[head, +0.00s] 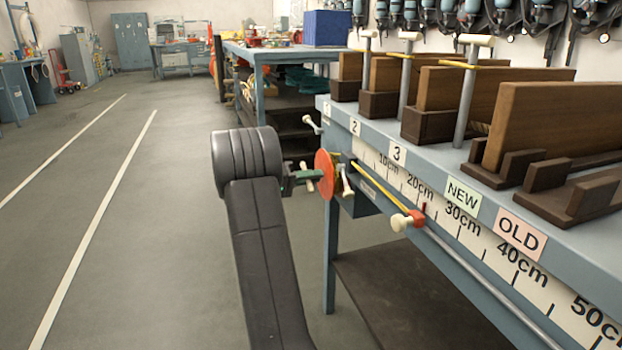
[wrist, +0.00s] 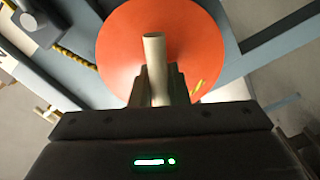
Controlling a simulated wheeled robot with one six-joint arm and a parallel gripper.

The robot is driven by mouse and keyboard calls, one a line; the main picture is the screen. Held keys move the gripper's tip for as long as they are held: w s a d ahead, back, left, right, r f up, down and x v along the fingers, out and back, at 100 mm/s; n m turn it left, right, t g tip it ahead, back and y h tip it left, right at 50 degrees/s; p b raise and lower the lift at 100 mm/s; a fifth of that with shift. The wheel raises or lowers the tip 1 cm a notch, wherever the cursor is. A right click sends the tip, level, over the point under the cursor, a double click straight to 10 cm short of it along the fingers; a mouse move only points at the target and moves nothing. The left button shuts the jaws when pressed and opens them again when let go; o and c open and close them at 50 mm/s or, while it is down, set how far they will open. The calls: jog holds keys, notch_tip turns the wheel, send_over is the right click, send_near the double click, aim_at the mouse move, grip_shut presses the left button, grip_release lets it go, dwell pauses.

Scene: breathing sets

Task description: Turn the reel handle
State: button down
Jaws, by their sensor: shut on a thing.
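The reel is an orange-red disc (head: 326,174) on the left end of the blue bench, and it fills the upper middle of the wrist view (wrist: 190,40). A pale, cream-coloured round handle (wrist: 154,58) stands out from the disc. My gripper (head: 308,178) is at the reel's left face, with its fingers shut on the handle. In the wrist view the finger pads (wrist: 158,88) sit on both sides of the handle, and its end sticks up past them. A yellow cord (head: 382,187) runs from the reel along the bench front to a red piece with a cream knob (head: 407,220).
The blue bench (head: 398,128) carries wooden boards (head: 530,120), upright posts (head: 467,90) and a centimetre scale (head: 470,222) with NEW and OLD labels. Another workbench (head: 262,58) stands behind. The floor (head: 110,230) to the left is clear.

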jog(key=m, duration=0.5)
jog(key=shift+f, duration=0.1)
dwell(0.4)
jog(key=c, duration=1.4)
grip_release()
jog(key=shift+c, duration=0.2)
jog(key=shift+a, duration=0.1)
jog(key=p+v, duration=0.3)
jog(key=v, duration=1)
jog(key=shift+a+p, duration=0.35)
jog(key=shift+p, duration=0.05)
jog(key=shift+s, duration=0.15)
